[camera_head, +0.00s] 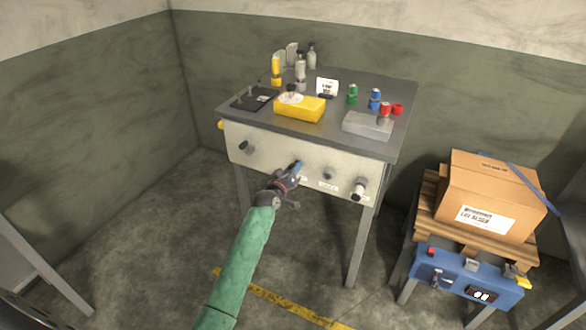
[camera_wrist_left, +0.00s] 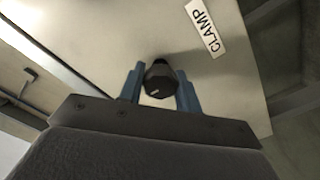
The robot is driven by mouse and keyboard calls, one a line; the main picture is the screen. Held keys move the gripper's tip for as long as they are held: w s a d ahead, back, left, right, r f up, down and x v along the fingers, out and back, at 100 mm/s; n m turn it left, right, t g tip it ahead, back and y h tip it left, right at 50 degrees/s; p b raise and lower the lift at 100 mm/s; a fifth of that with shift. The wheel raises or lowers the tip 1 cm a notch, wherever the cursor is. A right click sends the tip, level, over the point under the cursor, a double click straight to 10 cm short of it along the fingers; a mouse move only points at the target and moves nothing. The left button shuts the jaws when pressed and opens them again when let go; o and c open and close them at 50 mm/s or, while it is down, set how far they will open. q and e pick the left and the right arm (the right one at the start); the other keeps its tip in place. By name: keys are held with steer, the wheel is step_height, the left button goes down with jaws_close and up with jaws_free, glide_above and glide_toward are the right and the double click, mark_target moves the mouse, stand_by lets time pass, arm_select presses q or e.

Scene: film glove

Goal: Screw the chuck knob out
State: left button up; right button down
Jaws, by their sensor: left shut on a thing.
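A dark faceted knob (camera_wrist_left: 160,80) with a white mark stands out from the pale front panel (camera_wrist_left: 120,35) in the left wrist view. A label reading CLAMP (camera_wrist_left: 206,27) is beside it; no label reading chuck can be made out. My left gripper (camera_wrist_left: 160,88) has its blue fingers on both sides of this knob, shut on it. In the head view my left gripper (camera_head: 297,168) is at the middle of the bench's front panel (camera_head: 265,148) and hides the knob. Other knobs on the panel are a dark one (camera_head: 244,146) at left, a small one (camera_head: 329,177) and a pale-bodied one (camera_head: 359,188) at right. My right gripper is not in view.
The grey bench top (camera_head: 385,95) carries a yellow box (camera_head: 300,108), a clear grey box (camera_head: 368,126), bottles and small coloured pots. At right a cardboard box (camera_head: 490,195) sits on a pallet behind a blue control box (camera_head: 465,275). The floor before the bench is clear.

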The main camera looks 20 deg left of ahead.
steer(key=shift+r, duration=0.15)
arm_select(q)
steer(key=o, duration=1)
steer(key=shift+c, duration=0.2)
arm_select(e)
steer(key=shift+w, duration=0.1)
arm_select(q)
steer(key=shift+s+f, duration=0.1)
steer(key=shift+s, duration=0.2)
steer(key=s+b, duration=0.1)
steer(key=s, duration=0.6)
steer(key=shift+a, duration=0.35)
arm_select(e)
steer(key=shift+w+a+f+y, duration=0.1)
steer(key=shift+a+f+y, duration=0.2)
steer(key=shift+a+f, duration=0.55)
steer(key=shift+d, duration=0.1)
